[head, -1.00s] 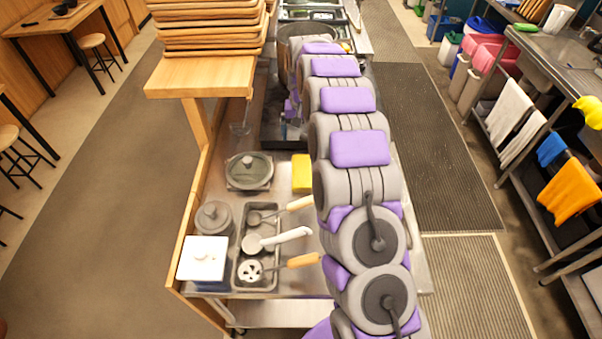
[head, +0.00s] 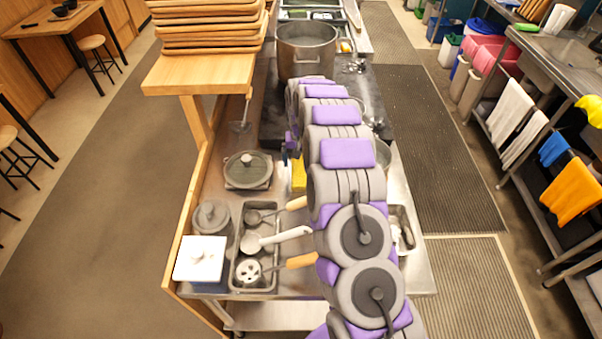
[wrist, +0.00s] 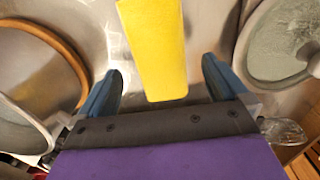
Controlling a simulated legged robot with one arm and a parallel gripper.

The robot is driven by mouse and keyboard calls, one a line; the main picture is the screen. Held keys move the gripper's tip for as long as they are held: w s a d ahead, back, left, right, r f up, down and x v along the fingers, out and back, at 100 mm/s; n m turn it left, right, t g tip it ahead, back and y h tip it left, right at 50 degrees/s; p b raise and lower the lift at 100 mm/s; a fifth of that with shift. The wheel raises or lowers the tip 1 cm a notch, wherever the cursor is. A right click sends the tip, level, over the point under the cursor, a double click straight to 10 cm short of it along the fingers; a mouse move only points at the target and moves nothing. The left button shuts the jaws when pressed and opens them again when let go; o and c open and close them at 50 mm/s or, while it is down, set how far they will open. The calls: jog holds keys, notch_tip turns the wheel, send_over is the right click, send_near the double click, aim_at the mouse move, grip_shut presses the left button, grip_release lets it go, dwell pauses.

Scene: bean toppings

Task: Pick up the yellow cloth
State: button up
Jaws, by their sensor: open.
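The yellow cloth (head: 299,176) lies on the metal counter right of the lidded pan, partly hidden by my arm in the head view. In the wrist view, the yellow cloth (wrist: 157,45) is a flat, upright strip at the top centre. My gripper (wrist: 162,70) has its two blue fingers spread wide, with the cloth's near end showing between them and a gap on each side. Nothing is held. In the head view my gripper (head: 290,148) shows only as a small part beside my arm, just beyond the cloth. I cannot tell its height above the cloth.
A lidded pan (head: 248,170) sits left of the cloth. A metal tray (head: 240,275) with several ladles is nearer. A large steel pot (head: 306,50) stands at the back. Stacked wooden trays (head: 210,25) rest on a wooden shelf (head: 200,73) at the left.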

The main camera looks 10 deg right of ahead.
aim_at(301, 168)
notch_tip(301, 168, down, 4)
jog(key=shift+w+f+b, duration=0.1)
jog(key=shift+w+b, duration=0.05)
jog(key=shift+b, duration=0.25)
jog(key=shift+c, duration=0.2)
jog(key=c, duration=1.1)
jog(key=shift+c, duration=0.2)
jog(key=shift+r, duration=0.25)
